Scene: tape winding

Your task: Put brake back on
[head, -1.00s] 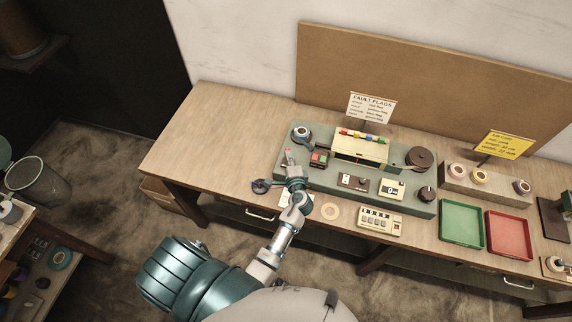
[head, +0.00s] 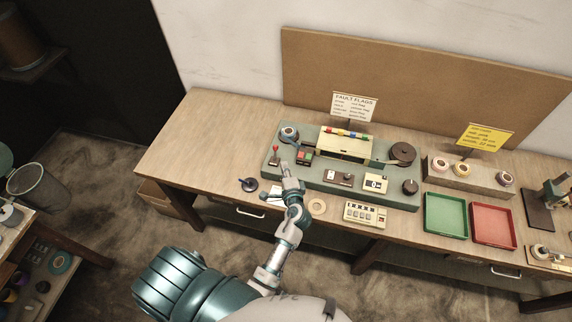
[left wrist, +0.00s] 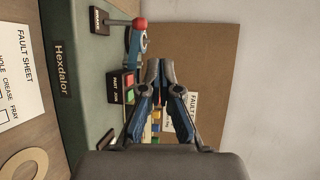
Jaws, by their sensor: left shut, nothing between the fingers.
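The brake lever (head: 276,152), with a red knob, stands at the left end of the green winding machine (head: 300,175). In the left wrist view the red knob (left wrist: 140,23) and its small dark label plate (left wrist: 97,20) show at the top; the label is too small to read surely. My left gripper (head: 285,168) is over the machine's front left, just right of and nearer than the lever, apart from it. Its fingers (left wrist: 160,68) are closed together and empty. A red and green button box (head: 304,156) is just beyond the gripper. My right gripper is not in view.
A black crank-like part (head: 248,184) lies left of the machine. Green (head: 446,236) and red (head: 514,227) trays are at right. The table's left end is clear.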

